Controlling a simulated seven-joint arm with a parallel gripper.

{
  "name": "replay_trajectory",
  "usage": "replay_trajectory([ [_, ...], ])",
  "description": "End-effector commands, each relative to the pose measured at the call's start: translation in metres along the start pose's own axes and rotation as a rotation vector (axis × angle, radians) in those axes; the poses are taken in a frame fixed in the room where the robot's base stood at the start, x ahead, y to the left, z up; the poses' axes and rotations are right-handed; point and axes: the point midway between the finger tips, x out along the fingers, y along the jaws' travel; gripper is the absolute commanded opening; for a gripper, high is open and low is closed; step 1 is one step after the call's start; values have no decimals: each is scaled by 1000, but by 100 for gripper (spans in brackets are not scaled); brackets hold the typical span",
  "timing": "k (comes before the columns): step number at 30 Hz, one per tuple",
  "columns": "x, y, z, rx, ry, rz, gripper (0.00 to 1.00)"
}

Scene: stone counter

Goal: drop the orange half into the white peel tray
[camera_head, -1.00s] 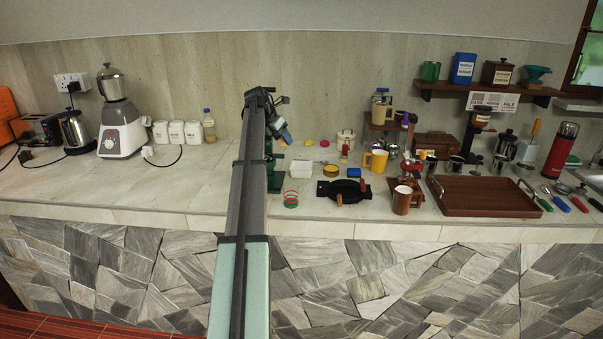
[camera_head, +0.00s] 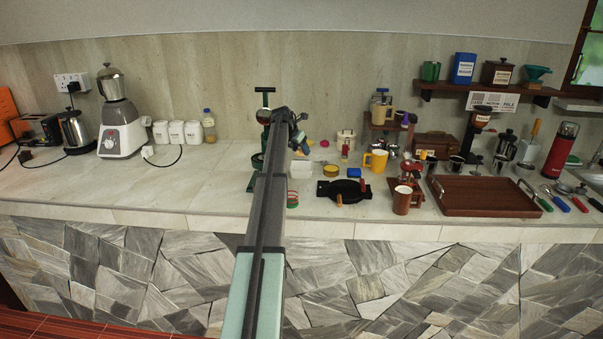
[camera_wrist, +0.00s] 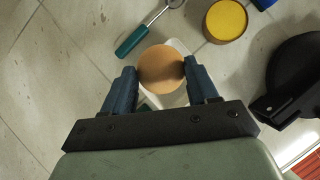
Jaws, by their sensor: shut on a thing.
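In the wrist view the orange half (camera_wrist: 161,69) shows as a smooth, round orange-tan dome between the two blue fingers of my gripper (camera_wrist: 157,78). The fingers are shut on its sides. The white peel tray (camera_wrist: 179,46) is below and behind the orange half, which hides most of it; only pale edges show. In the head view my gripper (camera_head: 302,148) is above the tray (camera_head: 300,169), near the back of the counter. I cannot make out the orange half clearly there.
A teal-handled tool (camera_wrist: 132,42) lies close to the tray. A green press (camera_head: 265,95) stands left of my gripper, partly behind my arm.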

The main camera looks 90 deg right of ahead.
Motion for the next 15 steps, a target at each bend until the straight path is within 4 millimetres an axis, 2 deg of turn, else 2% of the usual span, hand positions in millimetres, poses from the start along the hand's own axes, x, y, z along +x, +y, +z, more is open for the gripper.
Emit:
replay_trajectory([
  [15,39,0,-26,1,1,-1,23],
])
